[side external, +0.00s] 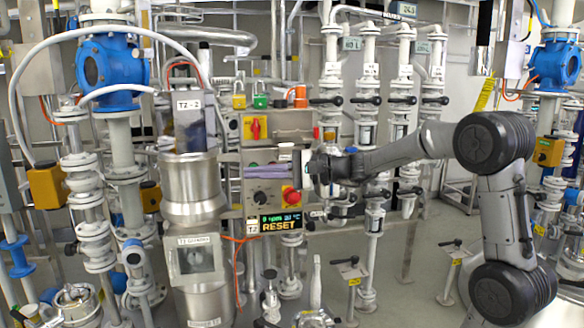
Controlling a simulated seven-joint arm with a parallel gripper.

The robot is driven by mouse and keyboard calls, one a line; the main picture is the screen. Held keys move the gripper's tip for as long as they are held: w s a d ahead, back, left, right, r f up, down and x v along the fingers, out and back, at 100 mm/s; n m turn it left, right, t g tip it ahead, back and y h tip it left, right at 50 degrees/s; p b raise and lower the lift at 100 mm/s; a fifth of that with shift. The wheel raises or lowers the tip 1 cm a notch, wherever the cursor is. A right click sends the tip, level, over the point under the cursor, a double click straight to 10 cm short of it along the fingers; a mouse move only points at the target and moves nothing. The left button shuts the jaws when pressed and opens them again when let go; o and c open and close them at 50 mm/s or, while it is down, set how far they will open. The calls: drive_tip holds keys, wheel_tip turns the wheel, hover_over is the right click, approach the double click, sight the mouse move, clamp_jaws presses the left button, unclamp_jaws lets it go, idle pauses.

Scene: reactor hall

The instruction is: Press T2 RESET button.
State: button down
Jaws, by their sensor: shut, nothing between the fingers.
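A small display (280,221) with green text and the yellow word RESET sits low in the middle, beside a label that seems to read T2. Above it is a grey control box (262,197) with a dark knob (261,198) and a red round button (291,195). Which part is the T2 RESET button, I cannot tell for sure. Contact with the panel cannot be made out.
A steel vessel (190,190) labelled TZ-2 stands left of the box. Valve pipes with black handles (367,100) rise behind my arm. A yellow and a green padlock (260,101) sit above. A blue valve body (110,72) is at upper left. Floor shows at right.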

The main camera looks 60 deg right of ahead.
drive_tip(key=d+f+m+t+h, duration=0.1)
drive_tip(key=d+f+m+h, duration=0.2)
drive_tip(key=d, duration=0.7)
drive_tip(key=d+f+m+h, duration=0.3)
drive_tip(key=d+f+m, duration=0.1)
drive_tip(key=d, duration=0.6)
drive_tip(key=shift+s+d+f+m+t, duration=0.3)
drive_tip(key=shift+s+d+m+t, duration=0.05)
drive_tip(key=shift+d+m+t, duration=0.05)
drive_tip(key=shift+w, duration=0.1)
drive_tip(key=w+d, duration=0.6)
drive_tip(key=shift+w+d, duration=0.15)
idle(0.9)
drive_tip(key=shift+w+d, duration=0.2)
